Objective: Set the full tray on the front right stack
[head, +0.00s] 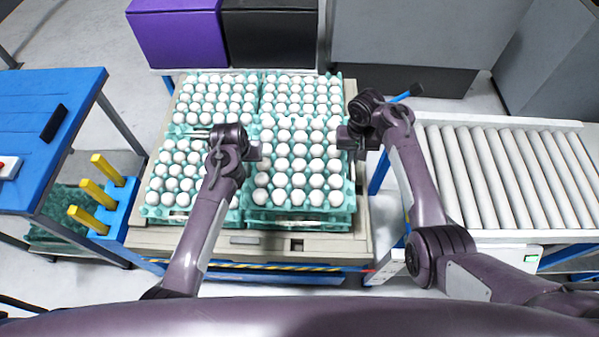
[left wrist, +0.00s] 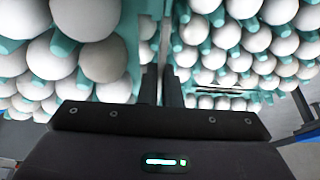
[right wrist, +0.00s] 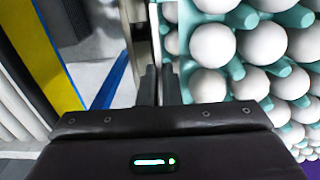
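The full tray (head: 255,208) is teal and filled with white eggs. In the head view it lies between my two grippers, over the front right stack (head: 330,225). A dark line shows under its front edge; I cannot tell whether it rests on the stack or hangs just above. My left gripper (head: 257,151) is at its left side, fingers nearly together at the rim; they also show in the left wrist view (left wrist: 161,88). My right gripper (head: 346,138) is at its right side, fingers likewise close together in the right wrist view (right wrist: 158,88). The fingertips' contact is partly hidden.
Egg stacks stand at front left (head: 170,180), back left (head: 215,98) and back right (head: 300,95) on the pallet (head: 240,243). A roller conveyor (head: 510,175) is at right. A blue table (head: 45,110) and yellow posts (head: 95,193) are at left. Purple and black boxes stand behind.

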